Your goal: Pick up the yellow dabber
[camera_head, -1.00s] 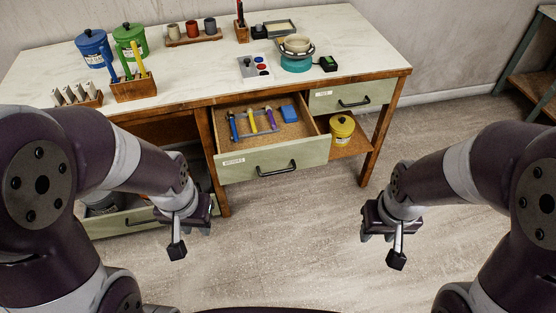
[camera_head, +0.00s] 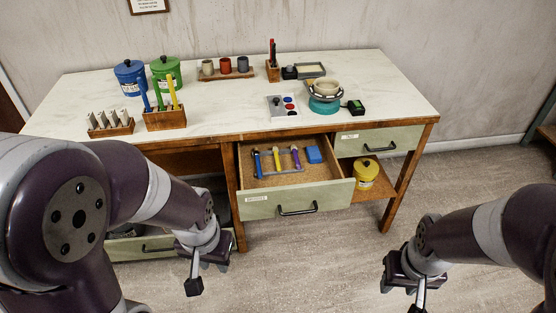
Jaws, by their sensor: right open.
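A slim yellow-handled tool (camera_head: 278,158) lies in the open drawer (camera_head: 296,203), between a blue one (camera_head: 257,164) and a purple one (camera_head: 296,157), on a pale rack. A taller yellow tool (camera_head: 174,92) stands in a wooden block on the tabletop. I cannot tell from shape which of the two is the dabber. My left gripper (camera_head: 208,260) hangs left of the open drawer, in front of the desk, with nothing seen in it; its jaws are unclear. My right gripper (camera_head: 398,282) is open and empty, right of the drawer and nearer to me.
A blue block (camera_head: 313,154) lies in the drawer's right part. The desk (camera_head: 220,115) carries blue and green canisters, cups and a turquoise turntable (camera_head: 324,105). A closed drawer (camera_head: 380,142) sits above a yellow canister (camera_head: 366,173) on a shelf. The floor between my grippers is clear.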

